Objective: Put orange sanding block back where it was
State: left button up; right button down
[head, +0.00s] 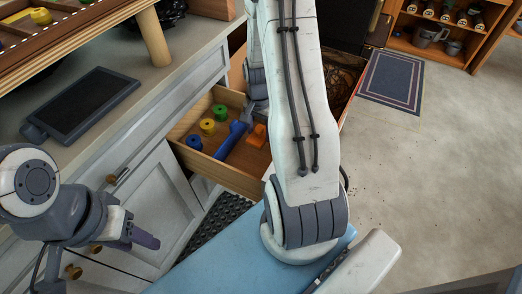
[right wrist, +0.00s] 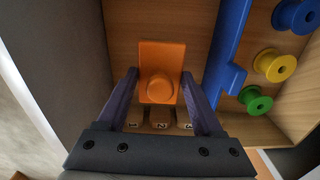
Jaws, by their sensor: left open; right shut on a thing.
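The orange sanding block (head: 257,136) is inside the open wooden drawer (head: 218,178), to the right of a long blue object (head: 230,140). In the right wrist view the block (right wrist: 162,60) has a rounded knob facing the camera. My right gripper (right wrist: 160,84) is shut on it, with one dark finger on each side. I cannot tell whether the block touches the drawer floor. My right arm hides part of the drawer in the head view. My left gripper (head: 143,237) is open and empty, beside the white cabinet front at lower left.
Blue (head: 194,143), yellow (head: 208,126) and green (head: 220,112) spools stand left of the blue object. Pale tags (right wrist: 158,125) with dark marks show below the block in the right wrist view. A dark tablet (head: 82,104) lies on the counter. Floor at right is mostly clear.

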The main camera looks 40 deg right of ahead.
aim_at(260, 144)
jog(key=shift+f+b, duration=0.85)
jog(key=shift+f, duration=2.55)
jog(key=shift+f, duration=0.2)
jog(key=shift+c, duration=0.2)
grip_release()
